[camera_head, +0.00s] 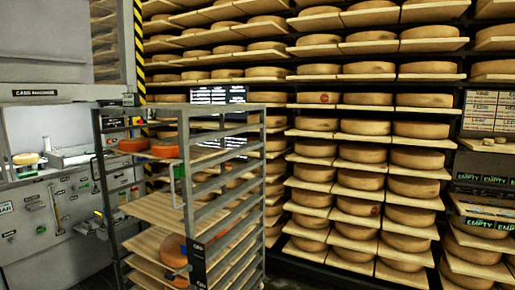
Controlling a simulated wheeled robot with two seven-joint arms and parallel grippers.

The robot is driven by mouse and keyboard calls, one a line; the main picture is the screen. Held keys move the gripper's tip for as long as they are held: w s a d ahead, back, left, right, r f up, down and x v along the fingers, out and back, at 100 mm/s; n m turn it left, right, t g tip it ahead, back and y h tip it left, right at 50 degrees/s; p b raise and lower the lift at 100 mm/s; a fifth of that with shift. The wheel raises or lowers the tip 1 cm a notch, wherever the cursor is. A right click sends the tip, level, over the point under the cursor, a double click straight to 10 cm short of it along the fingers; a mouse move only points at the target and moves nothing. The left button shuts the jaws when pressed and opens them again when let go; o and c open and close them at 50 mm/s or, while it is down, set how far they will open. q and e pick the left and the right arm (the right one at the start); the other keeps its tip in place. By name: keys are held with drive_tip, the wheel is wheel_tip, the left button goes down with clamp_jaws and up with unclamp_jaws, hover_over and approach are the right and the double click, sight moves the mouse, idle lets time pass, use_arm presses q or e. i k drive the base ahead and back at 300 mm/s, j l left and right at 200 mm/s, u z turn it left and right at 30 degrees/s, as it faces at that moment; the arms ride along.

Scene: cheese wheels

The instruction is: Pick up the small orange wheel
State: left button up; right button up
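Orange wheels sit on a grey metal rack (230,205) at the centre left. On its upper shelf are a flat orange wheel (133,145) and another orange wheel (165,151), partly hidden behind the rack's post. A bigger-looking orange wheel (172,248) lies on a low shelf, partly behind a dark panel on the rack. I cannot tell for sure which is the small one. Neither of my grippers is in view.
Tall shelves of tan cheese wheels (363,153) fill the back. A grey machine (50,215) with a small yellowish wheel (26,158) stands at the left. Crates marked EMPTY (485,208) are at the right. A wooden shelf (160,210) of the rack is bare.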

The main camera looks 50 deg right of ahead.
sight(165, 149)
drive_tip(key=z, duration=0.9)
